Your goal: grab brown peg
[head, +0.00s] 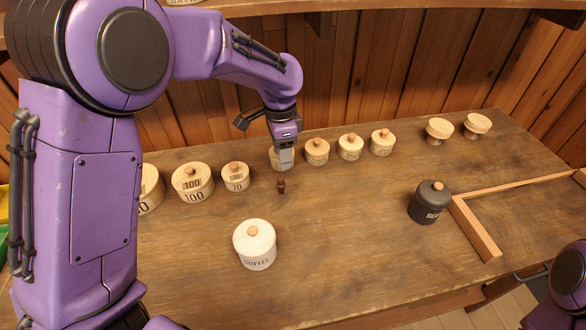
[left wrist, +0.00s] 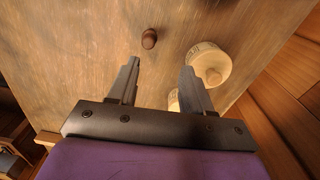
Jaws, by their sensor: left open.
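The brown peg (head: 281,185) stands on the wooden table, in front of the row of pale canisters. In the left wrist view the peg (left wrist: 149,38) shows past the fingertips, nearer the left finger and apart from both. My left gripper (head: 286,160) hangs just behind and above the peg in the head view. In the left wrist view my left gripper (left wrist: 160,70) is open, with nothing between its fingers. A purple part of my right arm shows at the lower right of the head view, but its gripper is out of the picture.
Pale lidded canisters stand along the back, including one (head: 235,177) left of the peg and one (head: 317,152) to its right. A white canister (head: 255,245) stands in front. A black canister (head: 428,203) stands beside a wooden rail (head: 474,230). The table between these two canisters is clear.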

